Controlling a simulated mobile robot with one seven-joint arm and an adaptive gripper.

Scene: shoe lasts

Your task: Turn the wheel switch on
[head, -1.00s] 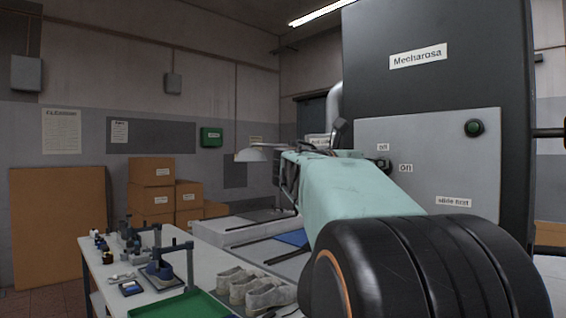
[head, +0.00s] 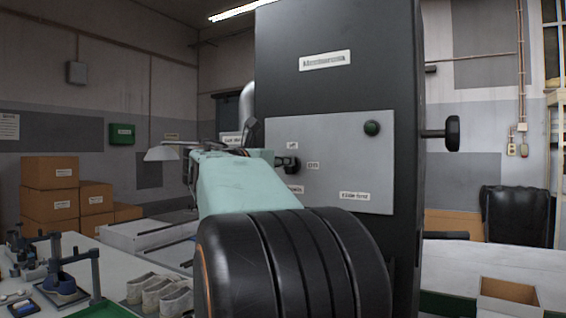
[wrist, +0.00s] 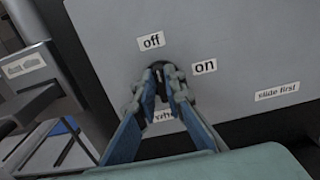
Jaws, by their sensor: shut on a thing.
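The wheel switch (wrist: 158,66) is a dark round knob on the grey panel (wrist: 110,50). In the wrist view the "off" label (wrist: 151,40) is above it, the "on" label (wrist: 205,66) is at its right, and a third label (wrist: 164,115) below is partly hidden. My gripper (wrist: 161,78) is shut on the switch, one blue-padded finger at each side. The fingers cover much of the knob, so I cannot tell its setting. In the head view the switch (head: 292,164) shows just past my arm, which hides most of my gripper.
A black side knob (head: 453,133) sticks out at right. A bench with shoes (head: 160,294) stands at left, an open box (head: 508,292) at lower right.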

